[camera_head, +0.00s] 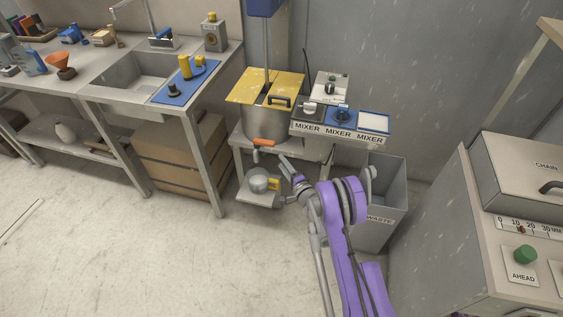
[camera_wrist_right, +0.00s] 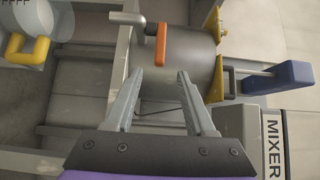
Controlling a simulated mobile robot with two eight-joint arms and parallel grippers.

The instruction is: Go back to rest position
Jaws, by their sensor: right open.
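My right arm is purple and reaches in from the bottom of the head view. Its right gripper (camera_head: 284,171) is near the steel mixer pot's spout. In the right wrist view, the right gripper (camera_wrist_right: 160,78) shows two grey fingers spread apart with nothing between them. The mixer pot (camera_wrist_right: 192,60) and its orange handle (camera_wrist_right: 162,45) lie beyond the fingertips, and I cannot tell the exact gap. My left gripper is not in view.
A small metal pot (camera_head: 257,182) with a yellow handle sits on a low shelf under the spout. A grey waste bin (camera_head: 393,215) stands behind my right arm. A cabinet (camera_head: 440,245) is at the right. Floor at left front is clear.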

